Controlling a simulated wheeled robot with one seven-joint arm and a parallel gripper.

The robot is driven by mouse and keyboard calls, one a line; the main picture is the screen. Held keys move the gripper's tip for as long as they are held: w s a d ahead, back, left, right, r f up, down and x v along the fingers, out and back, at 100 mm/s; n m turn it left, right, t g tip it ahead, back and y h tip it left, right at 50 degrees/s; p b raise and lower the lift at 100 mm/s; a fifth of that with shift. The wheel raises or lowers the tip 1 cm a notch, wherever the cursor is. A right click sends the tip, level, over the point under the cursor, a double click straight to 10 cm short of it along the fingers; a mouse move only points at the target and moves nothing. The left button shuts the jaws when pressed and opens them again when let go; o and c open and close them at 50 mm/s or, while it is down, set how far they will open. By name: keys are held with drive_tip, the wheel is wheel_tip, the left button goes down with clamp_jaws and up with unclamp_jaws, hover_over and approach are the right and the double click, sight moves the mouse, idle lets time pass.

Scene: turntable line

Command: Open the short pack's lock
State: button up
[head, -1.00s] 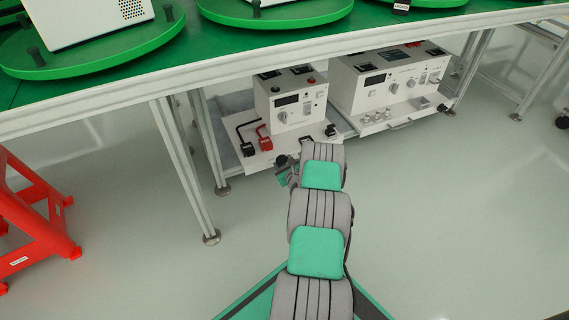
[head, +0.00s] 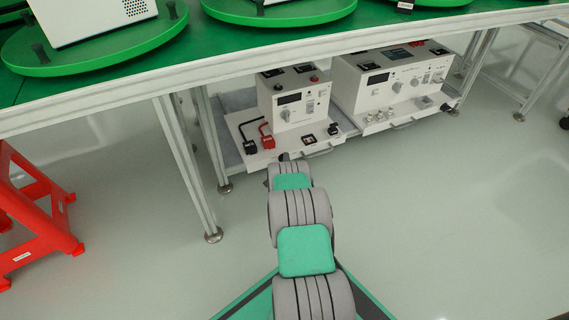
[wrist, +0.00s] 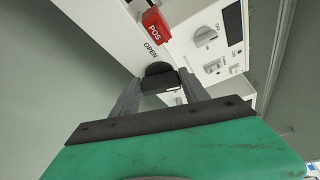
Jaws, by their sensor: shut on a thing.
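The short pack (head: 290,103) is the narrower white unit on the left of the low shelf, with a dial, a small display and a white base plate. Its lock looks like a black round knob (wrist: 158,70) at the plate's front edge, beside the printed word OPEN. In the wrist view my gripper (wrist: 158,84) has its two grey fingers on either side of the knob, shut on it. In the head view my arm hides most of the gripper, and only a dark bit of the knob (head: 284,156) shows. The lock's exact turn is unclear.
A red POS clamp (wrist: 156,26) sits close to the knob; it also shows in the head view (head: 267,138) beside a black clamp (head: 250,147). A wider white unit (head: 390,85) stands to the right. Table legs (head: 190,165) and a red stool (head: 35,215) are at left.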

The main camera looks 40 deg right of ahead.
drive_tip(key=shift+f+n+t+h, duration=0.15)
drive_tip(key=shift+n+t+h, duration=0.15)
drive_tip(key=shift+n, duration=0.55)
drive_tip(key=shift+f+n+t+h, duration=0.2)
drive_tip(key=shift+n+h, duration=0.1)
drive_tip(key=shift+n, duration=0.55)
drive_tip(key=shift+r, duration=0.1)
drive_tip(key=o, duration=1.4)
drive_tip(key=p+v, duration=0.4)
drive_tip(key=v, duration=0.3)
drive_tip(key=shift+s+a, duration=0.25)
drive_tip(key=shift+s, duration=0.1)
